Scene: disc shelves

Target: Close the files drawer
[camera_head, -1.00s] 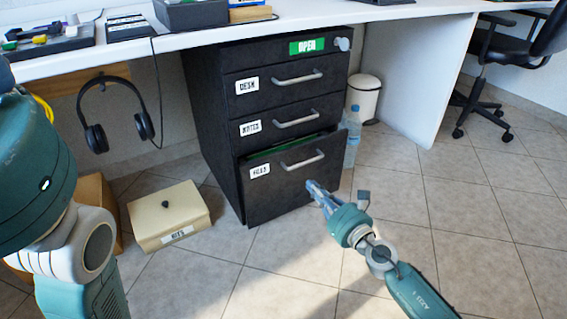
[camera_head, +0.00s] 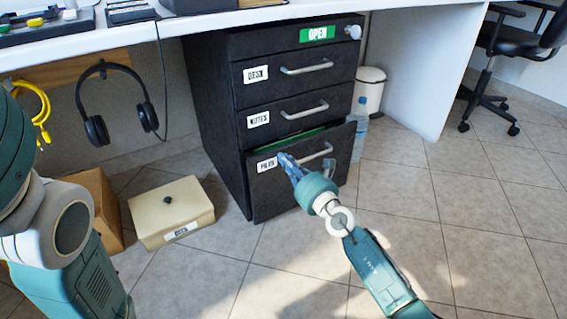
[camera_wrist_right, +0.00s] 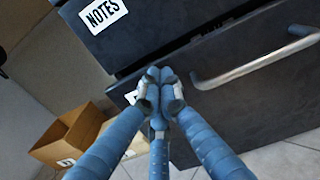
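The files drawer (camera_head: 275,190) is the lowest drawer of the black cabinet. It is pulled out partway, and green material shows at its top edge. Its metal handle (camera_head: 316,157) runs across the front, and it also shows at right in the right wrist view (camera_wrist_right: 255,60). My right gripper (camera_head: 283,158) is in front of the drawer face, left of the handle and by the files label. In the right wrist view its fingertips (camera_wrist_right: 159,75) are together and seem empty; I cannot tell whether they touch the drawer. My left gripper is not in view; only that arm shows at left.
The desk drawer (camera_head: 300,75) and notes drawer (camera_head: 300,112) above look shut. A beige box (camera_head: 170,222) and a cardboard box (camera_head: 98,200) stand on the floor at left. A water bottle (camera_head: 360,135) and a white bin (camera_head: 372,85) stand right of the cabinet.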

